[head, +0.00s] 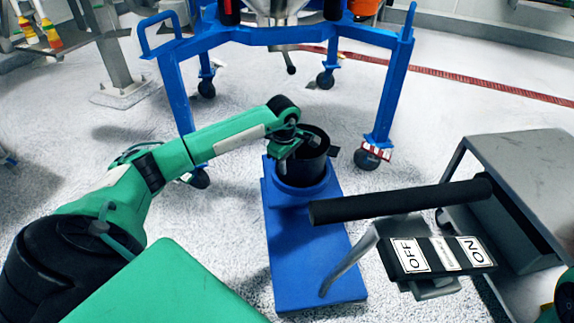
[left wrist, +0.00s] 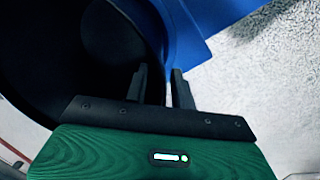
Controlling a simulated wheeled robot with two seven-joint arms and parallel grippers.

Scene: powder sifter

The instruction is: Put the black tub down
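The black tub (head: 318,168) is upright at the far end of the blue stand (head: 310,258), with its lower part inside a round blue collar; I cannot tell whether it rests fully on the stand. My left gripper (head: 284,163) is at the tub's left rim. In the left wrist view, the fingers (left wrist: 160,88) are close together with the wall of the tub (left wrist: 90,40) between them, so the gripper looks shut on it. The tub's inside is dark. My right gripper is not in view.
A blue wheeled frame (head: 290,37) stands behind the stand. A black bar (head: 400,200) and an OFF/ON switch panel (head: 437,256) are at the right, near a grey metal housing (head: 530,165). Open speckled floor (head: 225,240) lies left of the stand.

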